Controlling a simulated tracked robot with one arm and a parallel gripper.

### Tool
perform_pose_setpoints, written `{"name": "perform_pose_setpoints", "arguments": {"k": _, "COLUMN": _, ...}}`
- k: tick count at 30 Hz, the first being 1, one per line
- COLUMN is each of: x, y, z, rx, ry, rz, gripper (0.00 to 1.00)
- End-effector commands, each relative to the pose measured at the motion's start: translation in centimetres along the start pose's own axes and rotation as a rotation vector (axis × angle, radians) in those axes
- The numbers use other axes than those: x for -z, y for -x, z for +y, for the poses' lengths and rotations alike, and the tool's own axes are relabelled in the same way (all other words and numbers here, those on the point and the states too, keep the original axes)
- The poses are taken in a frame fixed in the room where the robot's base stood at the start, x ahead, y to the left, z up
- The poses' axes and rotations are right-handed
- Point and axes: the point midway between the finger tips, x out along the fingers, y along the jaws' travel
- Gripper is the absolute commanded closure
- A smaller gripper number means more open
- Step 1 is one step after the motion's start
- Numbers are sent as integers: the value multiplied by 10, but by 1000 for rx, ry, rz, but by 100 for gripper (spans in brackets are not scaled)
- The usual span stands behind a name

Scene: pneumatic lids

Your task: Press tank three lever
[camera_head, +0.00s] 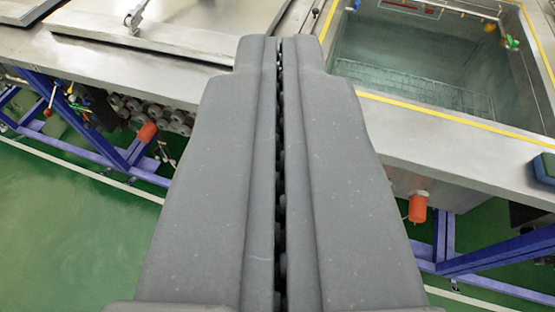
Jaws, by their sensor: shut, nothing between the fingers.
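My gripper (279,42) fills the middle of the view, its two grey fingers shut with only a thin gap between them and nothing held. The fingertips reach over the steel bench top, between two tanks. On the right is an open tank (415,62) with a yellow-edged rim and clear liquid or a grid inside. On the left is a tank under a closed steel lid (190,18) with a metal handle (136,18). I cannot tell which tank is number three. Small coloured levers or valves show at the right tank's far rim, one with a green part (512,43).
A steel bench front edge (110,72) runs across the view. Below are blue frame legs (75,125), orange-red plugs (417,207) and pipes. A blue block (545,167) sits on the bench at far right. Green floor (70,220) is open at left.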

Motion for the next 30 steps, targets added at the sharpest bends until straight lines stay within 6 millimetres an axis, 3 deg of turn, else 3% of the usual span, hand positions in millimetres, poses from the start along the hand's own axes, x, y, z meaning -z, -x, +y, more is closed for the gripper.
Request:
{"name": "perform_pose_setpoints", "arguments": {"k": 5, "x": -1, "y": -5, "z": 1, "rx": -2, "ry": -3, "rz": -13, "gripper": 100}}
{"name": "perform_pose_setpoints", "arguments": {"k": 11, "x": -25, "y": -52, "z": 5, "rx": -17, "ry": -35, "rz": -135, "gripper": 100}}
{"name": "perform_pose_setpoints", "arguments": {"k": 21, "x": -115, "y": -163, "z": 9, "rx": -52, "ry": -141, "rz": -483, "gripper": 100}}
{"name": "perform_pose_setpoints", "arguments": {"k": 30, "x": -210, "y": -233, "z": 17, "rx": -67, "ry": -242, "rz": -782, "gripper": 100}}
